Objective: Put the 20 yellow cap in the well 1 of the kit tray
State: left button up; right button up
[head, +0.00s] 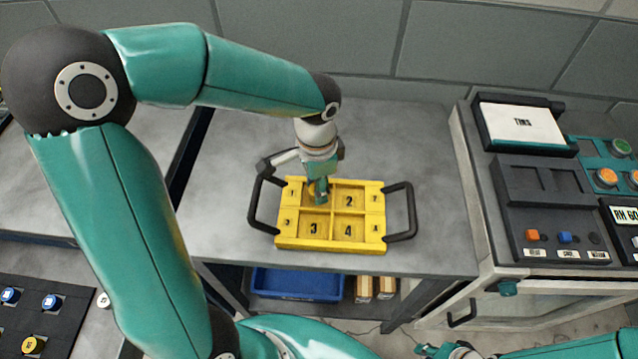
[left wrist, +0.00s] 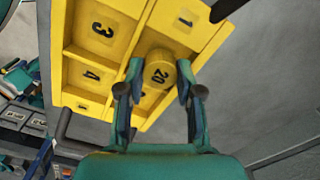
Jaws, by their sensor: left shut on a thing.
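The yellow kit tray (head: 330,243) stands on the grey bench, with wells numbered 2, 3 and 4 visible in the head view. Its far-left well, beside the rim label 1, is mostly hidden by my left gripper (head: 318,194). In the left wrist view, my left gripper (left wrist: 155,92) is shut on the round yellow cap marked 20 (left wrist: 160,72). The cap is over or inside that far-left well of the tray (left wrist: 122,12); its exact height is unclear. Part of my right gripper (head: 432,350) shows at the bottom edge, its fingers unclear.
Black handles (head: 402,210) stand at both tray ends. A control console (head: 555,200) with buttons is at right. A blue bin (head: 298,284) sits on the shelf below. A dark panel (head: 45,310) with several caps lies at lower left. The bench (head: 430,180) around the tray is clear.

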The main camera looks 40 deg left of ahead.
dwell(0.3)
pick_arm(q)
jog(key=o, duration=0.9)
notch_tip(320, 180, up, 12)
